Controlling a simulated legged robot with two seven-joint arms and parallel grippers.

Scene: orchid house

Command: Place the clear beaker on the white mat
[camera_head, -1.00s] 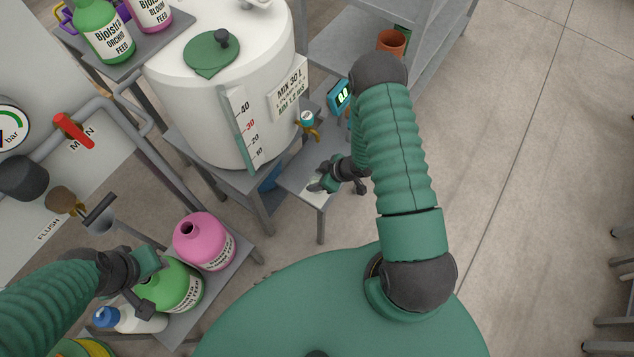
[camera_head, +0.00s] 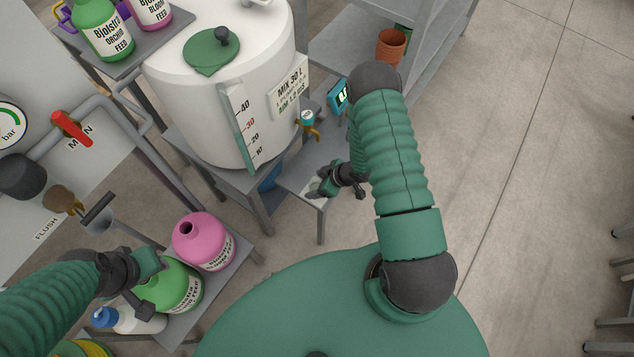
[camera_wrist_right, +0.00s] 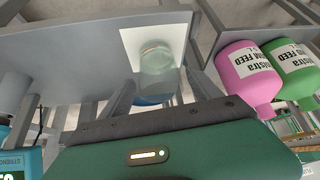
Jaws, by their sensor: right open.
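The clear beaker (camera_wrist_right: 160,68) shows in the right wrist view over the white mat (camera_wrist_right: 132,38). It appears to stand on the mat, its base within the mat's edges. My right gripper (camera_wrist_right: 158,98) is open, its dark fingers apart near the beaker, with no visible grip on it. In the head view this gripper (camera_head: 325,190) is low over the small grey table beside the tank. The mat shows there as a pale patch (camera_head: 312,187); the beaker cannot be made out. My left gripper (camera_head: 150,285) is over the bottles at lower left; its jaw opening is unclear.
The white mixing tank (camera_head: 215,110) stands left of the small grey table (camera_head: 300,170). A brass tap (camera_head: 310,128) and a blue meter (camera_head: 338,97) are close to my right arm. Pink (camera_head: 203,240) and green (camera_head: 172,287) bottles stand lower left.

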